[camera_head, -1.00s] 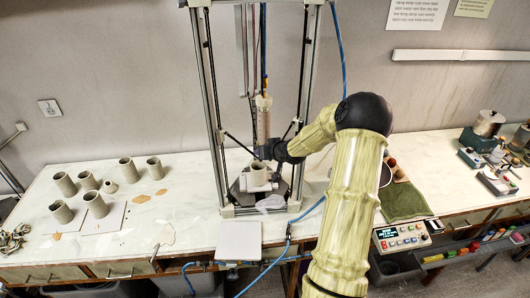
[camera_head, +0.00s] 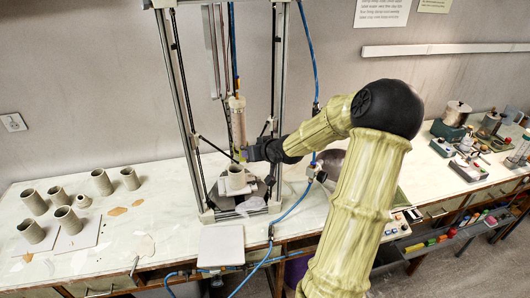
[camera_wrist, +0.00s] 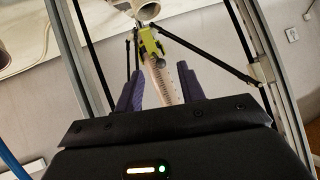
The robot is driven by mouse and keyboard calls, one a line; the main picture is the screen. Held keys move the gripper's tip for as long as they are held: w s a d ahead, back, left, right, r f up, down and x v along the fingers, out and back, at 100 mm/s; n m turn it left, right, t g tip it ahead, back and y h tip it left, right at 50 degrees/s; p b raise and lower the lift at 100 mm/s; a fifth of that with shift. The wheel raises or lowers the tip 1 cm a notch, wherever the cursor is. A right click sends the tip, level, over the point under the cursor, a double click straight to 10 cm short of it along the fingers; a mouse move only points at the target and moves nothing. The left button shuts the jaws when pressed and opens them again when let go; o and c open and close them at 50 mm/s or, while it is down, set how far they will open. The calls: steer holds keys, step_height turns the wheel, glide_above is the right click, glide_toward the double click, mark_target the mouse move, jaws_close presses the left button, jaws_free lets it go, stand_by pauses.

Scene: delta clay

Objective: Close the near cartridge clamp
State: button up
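The clay cartridge (camera_head: 238,122), a pale upright tube, hangs inside the printer frame, above a grey clay pot (camera_head: 237,177) on the print bed. In the wrist view a yellow-green clamp (camera_wrist: 148,43) sits by the cartridge tube (camera_wrist: 161,82); whether it is open or shut is unclear. My gripper (camera_head: 245,154) is beside the cartridge's lower end. In the wrist view its two purple-grey fingers (camera_wrist: 159,90) are apart, with the tube showing between them. I cannot tell whether they touch it. The clamp is too small to make out in the head view.
The printer's metal posts (camera_head: 279,70) and thin black rods surround the cartridge closely. A blue hose (camera_head: 306,50) runs down on the right. Several clay pots (camera_head: 101,182) stand on the left of the table. A white square board (camera_head: 221,246) lies at the front edge.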

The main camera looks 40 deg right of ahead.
steer(key=p+v, duration=0.1)
steer(key=v, duration=0.6)
stand_by(0.6)
steer(key=s+a+f+n+g+b, duration=0.1)
steer(key=s+a+f+g+b, duration=0.15)
steer(key=s+a+f, duration=0.4)
steer(key=s+a+f+n+g+b, duration=0.1)
steer(key=a+f+g, duration=0.3)
steer(key=a, duration=0.6)
steer(key=s+a+g+b, duration=0.2)
steer(key=s+a, duration=0.5)
steer(key=s, duration=0.1)
steer(key=shift+s+a+f+n, duration=0.15)
steer(key=shift+s+a+n, duration=0.1)
steer(key=shift+a+n, duration=0.05)
steer(key=shift+d, duration=0.15)
